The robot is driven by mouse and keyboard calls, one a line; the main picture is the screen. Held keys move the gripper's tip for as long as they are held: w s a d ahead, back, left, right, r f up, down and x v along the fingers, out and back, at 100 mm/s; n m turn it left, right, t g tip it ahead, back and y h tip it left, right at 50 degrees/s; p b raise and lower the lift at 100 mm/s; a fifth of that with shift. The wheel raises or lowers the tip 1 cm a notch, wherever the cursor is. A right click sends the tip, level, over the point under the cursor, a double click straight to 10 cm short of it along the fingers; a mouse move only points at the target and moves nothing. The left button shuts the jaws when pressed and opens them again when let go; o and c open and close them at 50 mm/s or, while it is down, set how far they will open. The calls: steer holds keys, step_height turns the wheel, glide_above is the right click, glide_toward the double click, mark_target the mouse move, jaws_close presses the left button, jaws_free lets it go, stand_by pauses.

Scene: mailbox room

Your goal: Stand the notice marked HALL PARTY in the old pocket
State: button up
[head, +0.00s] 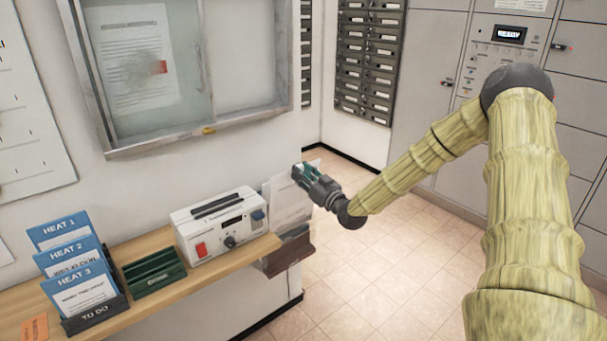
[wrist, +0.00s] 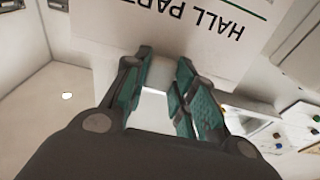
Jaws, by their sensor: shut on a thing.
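The HALL PARTY notice is a white sheet with dark lettering, upside down in the wrist view (wrist: 205,38). In the head view the white sheet (head: 287,202) hangs below my gripper (head: 299,173), right of the laminator-like machine. My gripper is shut on the notice; in the wrist view its green-padded fingers (wrist: 164,64) meet its edge. A brown wall pocket (head: 291,256) is below the sheet, past the shelf's right end. I cannot tell whether the sheet's lower edge is inside it or in front of it. No label on the pocket is readable.
On the wooden shelf (head: 165,290) stand a white machine (head: 220,225), a green DONE rack (head: 154,272) and a TO DO rack (head: 95,315) with blue HEAT cards (head: 75,280). A glass notice case (head: 185,70) hangs above. The tiled floor (head: 385,262) right of the shelf is clear.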

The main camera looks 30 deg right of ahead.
steer(key=shift+w+f+b, duration=0.25)
steer(key=shift+f+b, duration=0.85)
steer(key=shift+f, duration=0.25)
steer(key=shift+w+f+b, duration=0.2)
steer(key=shift+f+b, duration=0.85)
steer(key=shift+f, duration=0.3)
steer(key=o, duration=1)
steer(key=shift+s, duration=0.1)
steer(key=s, duration=0.4)
steer(key=s+f, duration=0.1)
steer(key=s, duration=0.2)
steer(key=s+f, duration=0.1)
steer(key=s, duration=0.3)
steer(key=shift+s+d, duration=0.35)
steer(key=shift+d, duration=0.05)
